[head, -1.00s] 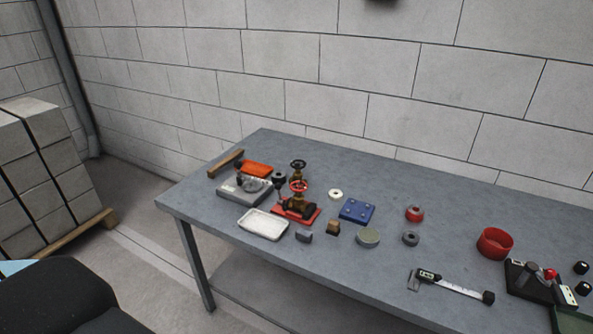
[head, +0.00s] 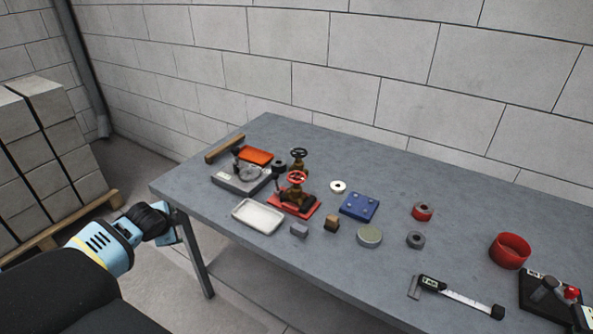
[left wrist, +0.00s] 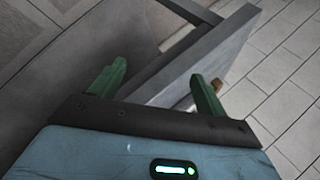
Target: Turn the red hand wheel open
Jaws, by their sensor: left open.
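The red hand wheel (head: 297,177) sits on a brass valve on a red base plate (head: 280,207), toward the left part of the grey table. A second valve with a black hand wheel (head: 299,153) stands just behind it. In the left wrist view my left gripper (left wrist: 158,82) is open, with two green fingers apart and nothing between them. In the head view my left arm is low at the left, off the table's left end and well away from the wheel; its fingers are not clear there.
The table (head: 390,285) also holds a white tray (head: 258,216), a grey scale-like device (head: 240,180), an orange block (head: 256,155), a blue plate (head: 359,206), a caliper (head: 455,296) and a red ring (head: 509,251). Stacked blocks (head: 45,150) stand at the left. A block wall closes the back.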

